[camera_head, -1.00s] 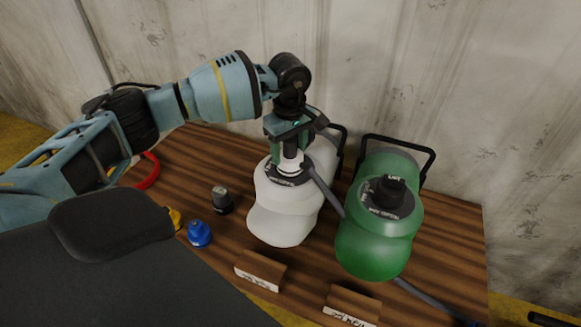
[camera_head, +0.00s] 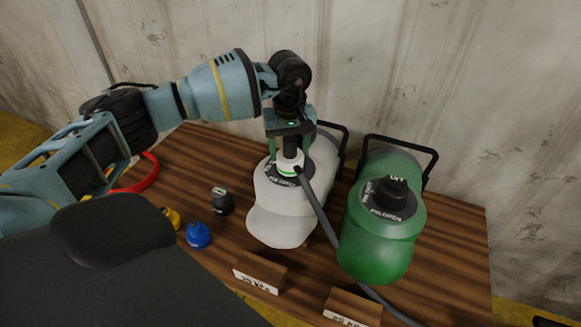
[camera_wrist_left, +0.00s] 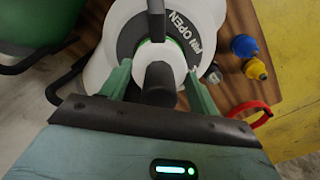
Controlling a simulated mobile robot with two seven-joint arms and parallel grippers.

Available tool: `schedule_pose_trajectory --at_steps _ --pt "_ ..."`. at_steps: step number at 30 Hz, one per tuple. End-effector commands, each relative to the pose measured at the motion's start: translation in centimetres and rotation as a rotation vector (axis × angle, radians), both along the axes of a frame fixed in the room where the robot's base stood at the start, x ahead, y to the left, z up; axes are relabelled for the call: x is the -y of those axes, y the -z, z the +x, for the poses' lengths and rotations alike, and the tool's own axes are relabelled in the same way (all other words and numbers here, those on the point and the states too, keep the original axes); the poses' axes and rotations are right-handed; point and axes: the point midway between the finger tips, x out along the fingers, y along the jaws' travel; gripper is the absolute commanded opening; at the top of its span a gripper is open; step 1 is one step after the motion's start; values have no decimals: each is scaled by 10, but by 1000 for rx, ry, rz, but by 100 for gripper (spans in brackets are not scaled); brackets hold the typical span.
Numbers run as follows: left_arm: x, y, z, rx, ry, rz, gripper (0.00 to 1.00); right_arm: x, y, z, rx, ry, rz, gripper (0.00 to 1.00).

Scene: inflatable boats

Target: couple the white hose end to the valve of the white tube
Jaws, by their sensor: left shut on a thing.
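The white tube (camera_head: 283,224) lies on the wooden table, with a dark lettered disc around its valve (camera_head: 282,178). My left gripper (camera_head: 290,148) points down over that valve, shut on the dark grip of the white hose end (camera_head: 290,162). The white collar sits right at the disc; whether it is locked on I cannot tell, and the valve itself is hidden beneath it. A grey hose (camera_head: 318,212) runs from the collar down to the right. In the left wrist view the fingers flank the dark grip (camera_wrist_left: 160,84), with "OPEN" lettering beside the collar. My right gripper is not in view.
A green tube (camera_head: 378,245) with a black valve knob (camera_head: 391,190) stands to the right. Grey (camera_head: 222,201), blue (camera_head: 199,235) and yellow (camera_head: 172,218) caps and a red ring (camera_head: 147,172) lie left. Two label blocks (camera_head: 260,272) stand in front. A wall is close behind.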

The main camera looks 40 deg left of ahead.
Motion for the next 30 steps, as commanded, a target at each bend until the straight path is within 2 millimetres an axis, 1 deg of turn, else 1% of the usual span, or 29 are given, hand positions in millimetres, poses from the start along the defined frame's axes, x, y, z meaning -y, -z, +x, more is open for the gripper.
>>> schedule_pose_trajectory --at_steps 6,16,19,24,25,30 --pt "0 2 -1 -4 17 1 36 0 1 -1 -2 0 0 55" --pt "-1 3 0 -6 319 2 36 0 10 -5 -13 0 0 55" --pt "0 3 0 -6 352 2 36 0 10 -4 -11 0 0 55" --pt "0 2 0 -5 353 1 36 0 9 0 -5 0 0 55" --pt "0 2 0 -5 353 1 62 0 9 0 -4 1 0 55" --pt "0 1 0 -4 352 1 85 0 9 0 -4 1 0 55"
